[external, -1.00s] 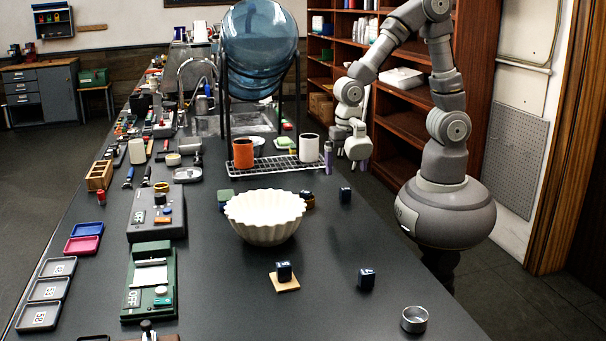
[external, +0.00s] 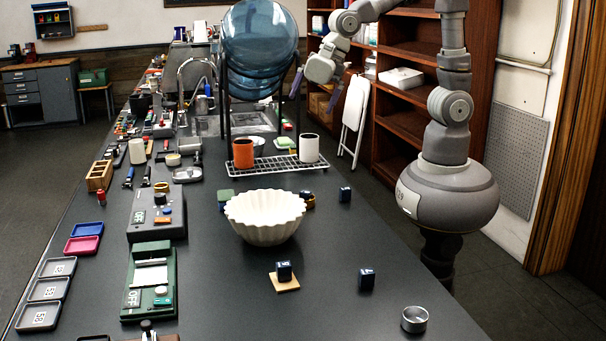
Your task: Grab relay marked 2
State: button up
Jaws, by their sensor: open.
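Several small dark blue blocks with pale markings, which look like relays, are on the dark countertop (external: 380,240). One block (external: 284,270) sits on a small wooden square (external: 287,286). Another block (external: 366,279) stands to its right, and a third block (external: 345,194) stands farther back. The markings are too small to read surely, so I cannot tell which is 2. My gripper (external: 316,89) is open and empty, with purple fingers spread apart. It is raised near the blue water bottle, well away from the blocks.
The fluted white bowl (external: 265,218) stands mid-counter. Behind it, a wire rack (external: 280,165) holds an orange cup (external: 243,153) and a white cup (external: 309,148). A metal tin (external: 414,319) is near the front right. The right side of the counter is mostly clear.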

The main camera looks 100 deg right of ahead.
notch_tip(320, 180, up, 27)
jog(key=m+t+b, duration=0.6)
jog(key=m+t, duration=0.3)
jog(key=m, duration=0.1)
jog(key=shift+w, duration=0.45)
jog(key=s+r+m, duration=0.1)
jog(key=r, duration=0.1)
jog(key=s+r+t, duration=0.1)
jog(key=r, duration=0.1)
jog(key=s+r+m, duration=0.1)
jog(key=r, duration=0.1)
jog(key=shift+d+r+m+t+b, duration=0.1)
jog(key=shift+r+m+t+b, duration=0.2)
jog(key=shift+t+b, duration=0.1)
jog(key=c, duration=0.6)
jog(key=shift+c, duration=1.4)
